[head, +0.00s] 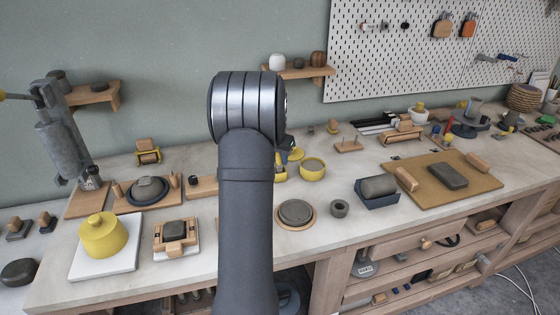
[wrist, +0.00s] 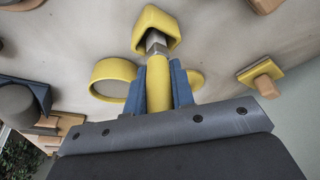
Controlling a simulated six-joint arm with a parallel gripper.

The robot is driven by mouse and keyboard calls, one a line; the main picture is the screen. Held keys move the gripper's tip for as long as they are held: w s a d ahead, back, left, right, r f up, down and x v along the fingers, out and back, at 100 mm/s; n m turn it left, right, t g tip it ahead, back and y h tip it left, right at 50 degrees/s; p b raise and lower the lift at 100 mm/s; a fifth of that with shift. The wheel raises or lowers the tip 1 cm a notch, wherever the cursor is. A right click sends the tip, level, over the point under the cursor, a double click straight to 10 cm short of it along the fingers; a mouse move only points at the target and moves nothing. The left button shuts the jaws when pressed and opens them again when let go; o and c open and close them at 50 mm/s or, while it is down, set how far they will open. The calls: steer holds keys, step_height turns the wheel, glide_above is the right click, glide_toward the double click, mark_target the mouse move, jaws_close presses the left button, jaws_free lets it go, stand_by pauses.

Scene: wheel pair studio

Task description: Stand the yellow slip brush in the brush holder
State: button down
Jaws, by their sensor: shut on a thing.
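In the wrist view the blue fingers of my gripper (wrist: 160,88) are shut on the yellow handle of the slip brush (wrist: 158,85). The brush's metal ferrule points away from the fingers toward a yellow hollow block, which looks like the brush holder (wrist: 158,20). The ferrule overlaps the dark opening of the block. The bristles are hidden, and I cannot tell whether the tip is inside or just above. In the head view the holder (head: 280,174) shows partly beside my arm; my arm hides the brush and most of my gripper.
A blue tray (head: 376,201) is farther right.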

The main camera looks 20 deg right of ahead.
steer(key=shift+f, duration=0.65)
steer(key=shift+f, duration=0.15)
steer(key=c, duration=1.2)
jaws_free()
steer(key=shift+c, duration=0.2)
steer(key=v, duration=1.2)
